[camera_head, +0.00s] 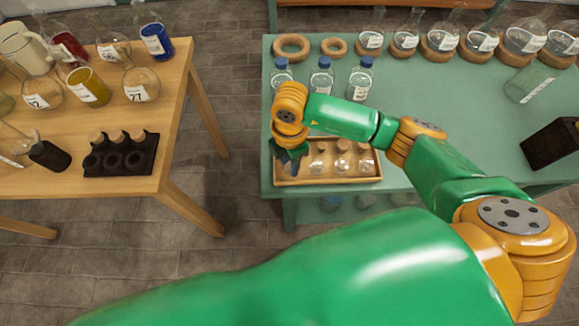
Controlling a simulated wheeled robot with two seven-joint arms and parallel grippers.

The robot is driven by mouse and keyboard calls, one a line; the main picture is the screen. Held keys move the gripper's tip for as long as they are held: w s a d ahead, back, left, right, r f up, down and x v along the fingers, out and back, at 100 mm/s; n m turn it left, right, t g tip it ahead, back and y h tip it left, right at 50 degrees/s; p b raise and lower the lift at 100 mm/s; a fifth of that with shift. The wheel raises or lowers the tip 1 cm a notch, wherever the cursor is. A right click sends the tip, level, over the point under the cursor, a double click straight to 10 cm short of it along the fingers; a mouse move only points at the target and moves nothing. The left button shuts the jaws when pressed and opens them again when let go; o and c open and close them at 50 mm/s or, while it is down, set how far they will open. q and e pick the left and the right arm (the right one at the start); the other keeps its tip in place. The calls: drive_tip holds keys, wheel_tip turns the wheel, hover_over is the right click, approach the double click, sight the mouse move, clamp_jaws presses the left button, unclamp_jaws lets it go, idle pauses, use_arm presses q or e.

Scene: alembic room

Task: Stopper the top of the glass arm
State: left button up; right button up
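My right gripper (288,163) points down at the left end of a wooden tray (330,181) on the green table. Its fingers are small and dark, partly hidden by my wrist, so I cannot tell whether they are open or hold anything. Small corked bottles (342,163) stand in the tray. On the wooden table at left, a black rack (119,168) holds several cork stoppers (116,137). A clear glass piece (14,142) at the left edge lies beside a dark cylinder (50,155); I cannot tell whether it is the glass arm. My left gripper is out of view.
Blue-capped bottles (322,76) stand behind the tray. Round flasks on cork rings (441,39) line the back. A dark block (551,144) and a clear beaker (530,82) are at right. Labelled flasks (140,85) crowd the wooden table. A floor gap separates the tables.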

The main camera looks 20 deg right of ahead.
sight(289, 165)
drive_tip(key=shift+a, duration=0.1)
clamp_jaws()
drive_tip(key=shift+r+p, duration=1.7)
drive_tip(key=shift+r, duration=0.15)
drive_tip(key=shift+f, duration=0.1)
